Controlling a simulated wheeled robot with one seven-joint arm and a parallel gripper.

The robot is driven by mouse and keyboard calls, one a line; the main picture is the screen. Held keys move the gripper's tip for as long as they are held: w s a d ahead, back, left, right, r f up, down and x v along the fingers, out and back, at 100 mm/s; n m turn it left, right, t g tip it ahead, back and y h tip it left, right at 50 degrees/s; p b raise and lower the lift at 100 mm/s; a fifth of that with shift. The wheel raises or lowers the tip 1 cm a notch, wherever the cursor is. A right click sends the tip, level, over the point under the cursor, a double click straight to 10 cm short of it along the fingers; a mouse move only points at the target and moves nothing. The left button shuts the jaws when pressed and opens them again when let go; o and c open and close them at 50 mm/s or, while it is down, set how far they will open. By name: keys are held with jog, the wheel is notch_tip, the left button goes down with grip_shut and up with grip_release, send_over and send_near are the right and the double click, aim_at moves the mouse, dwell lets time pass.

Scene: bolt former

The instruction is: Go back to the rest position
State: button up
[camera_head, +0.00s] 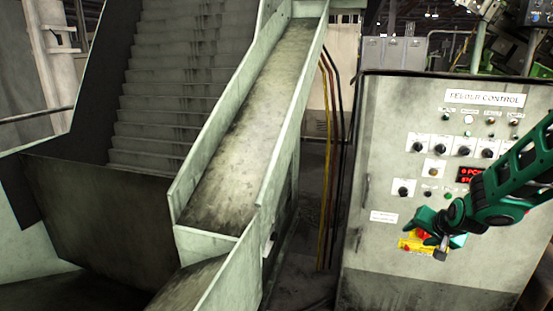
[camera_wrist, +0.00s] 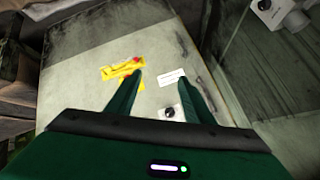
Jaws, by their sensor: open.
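My gripper (camera_head: 434,236) is at the right of the head view, at the end of my green and black arm, in front of the lower part of the feeder control cabinet (camera_head: 375,250). In the wrist view its two dark green fingers (camera_wrist: 160,76) are spread apart with nothing between them. A yellow plate with a red part (camera_head: 408,243) is on the cabinet face, partly hidden by my gripper. The yellow plate also shows in the wrist view (camera_wrist: 112,73), beyond the left finger. I cannot tell the exact gap between gripper and cabinet.
The panel carries several black knobs (camera_head: 464,151), small lamps and a red display (camera_head: 469,174). A sloping metal chute (camera_head: 247,140) and a stepped feeder (camera_head: 180,80) stand at left. Yellow and dark pipes (camera_head: 325,170) run between chute and cabinet.

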jog(key=s+a+r+g, duration=0.1)
jog(key=s+r+g, duration=0.1)
jog(key=s, duration=1.1)
jog(key=s+r+n+g, duration=0.1)
jog(key=s+r+g, duration=0.1)
jog(key=s, duration=1.1)
jog(key=s+a+r+g+y, duration=0.1)
jog(key=s+r+g, duration=0.2)
jog(key=s, duration=1)
jog(key=shift+a+n+g, duration=0.3)
jog(key=shift+a+g, duration=0.05)
jog(key=shift+g, duration=0.45)
jog(key=shift+w+f, duration=0.2)
jog(key=shift+w, duration=0.5)
